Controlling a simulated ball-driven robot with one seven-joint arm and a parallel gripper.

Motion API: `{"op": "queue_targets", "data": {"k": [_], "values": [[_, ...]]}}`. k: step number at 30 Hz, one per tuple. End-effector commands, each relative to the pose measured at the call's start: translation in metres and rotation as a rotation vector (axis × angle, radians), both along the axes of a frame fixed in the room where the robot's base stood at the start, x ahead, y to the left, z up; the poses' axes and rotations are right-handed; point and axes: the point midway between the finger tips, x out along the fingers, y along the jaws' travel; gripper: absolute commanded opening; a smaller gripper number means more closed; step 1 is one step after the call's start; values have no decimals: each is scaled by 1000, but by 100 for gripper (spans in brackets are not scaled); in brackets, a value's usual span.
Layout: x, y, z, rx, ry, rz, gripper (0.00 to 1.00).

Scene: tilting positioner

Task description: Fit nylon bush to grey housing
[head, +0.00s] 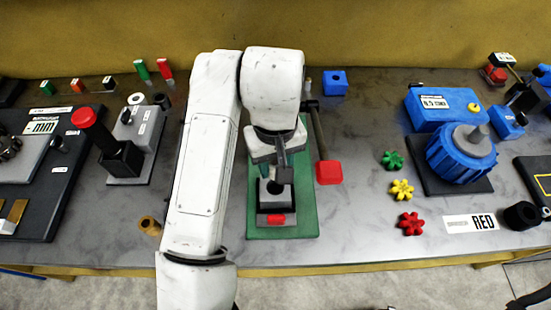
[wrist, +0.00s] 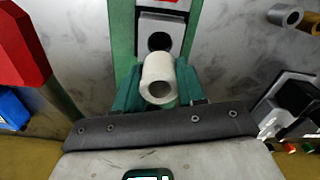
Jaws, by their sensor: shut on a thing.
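The nylon bush (wrist: 158,75) is an off-white hollow cylinder, held between the two green fingers of my gripper (wrist: 160,90) in the wrist view. Its open end faces the camera. The grey housing (wrist: 178,27) has a dark round bore (wrist: 159,41) and lies just beyond the bush. The bush overlaps the bore's near edge in the picture; I cannot tell whether they touch. In the head view my gripper (head: 284,170) is over the rear of the housing (head: 262,200), and the bush cannot be made out there.
The housing stands on a green base (head: 283,232). A lever with a red knob (head: 329,172) stands close on its right. A grey stand (head: 138,130) with a white and a black ring is at left. Coloured star knobs (head: 402,189) and a blue unit (head: 460,155) are at right.

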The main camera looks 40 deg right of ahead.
Motion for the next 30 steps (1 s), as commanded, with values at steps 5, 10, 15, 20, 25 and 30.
{"op": "queue_targets", "data": {"k": [5, 10, 15, 20, 25, 30], "values": [[0, 0, -16, -2, 2, -1, 5], [0, 0, -32, -2, 2, 0, 5], [0, 0, -46, -2, 2, 0, 5], [0, 0, -54, -2, 1, -1, 5], [0, 0, -56, -1, 0, -1, 5], [0, 0, -55, -1, 0, -1, 5]]}}
